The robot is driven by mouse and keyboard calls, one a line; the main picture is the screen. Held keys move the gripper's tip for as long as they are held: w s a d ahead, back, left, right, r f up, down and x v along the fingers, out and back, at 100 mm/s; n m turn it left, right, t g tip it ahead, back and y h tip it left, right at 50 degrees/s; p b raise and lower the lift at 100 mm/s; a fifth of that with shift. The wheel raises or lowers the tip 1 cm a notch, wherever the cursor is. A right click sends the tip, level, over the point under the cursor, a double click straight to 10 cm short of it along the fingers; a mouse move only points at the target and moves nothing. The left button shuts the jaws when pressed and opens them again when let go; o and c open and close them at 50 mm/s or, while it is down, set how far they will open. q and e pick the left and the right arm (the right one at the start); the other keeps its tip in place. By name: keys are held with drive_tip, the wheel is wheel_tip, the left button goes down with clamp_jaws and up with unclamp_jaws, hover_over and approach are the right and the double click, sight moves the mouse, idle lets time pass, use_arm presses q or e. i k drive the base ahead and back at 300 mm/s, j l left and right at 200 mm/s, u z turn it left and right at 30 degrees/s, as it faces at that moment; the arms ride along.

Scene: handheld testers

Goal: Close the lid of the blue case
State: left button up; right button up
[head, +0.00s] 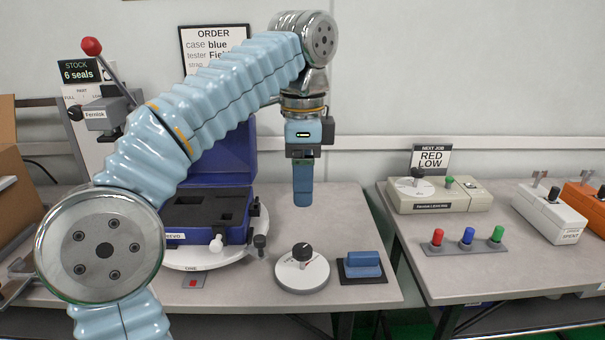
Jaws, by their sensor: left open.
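The blue case (178,237) stands on a round white turntable on the left table. Its lid (238,150) is up, leaning at the back, and partly hidden behind my left arm. The case holds dark foam (200,207) with cut-outs, and its left side is hidden by the arm. My left gripper (303,198) points down over the table to the right of the case, apart from it. It is open; nothing shows between its fingers. My right gripper is not in view.
A white dial base (302,276) and a blue block on a black pad (363,267) stand at the table's front right. The turntable (205,262) carries small knobs. A gap separates the right table, which holds testers and coloured buttons (468,236).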

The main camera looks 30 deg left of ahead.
sight(232, 160)
drive_tip(key=k, duration=1)
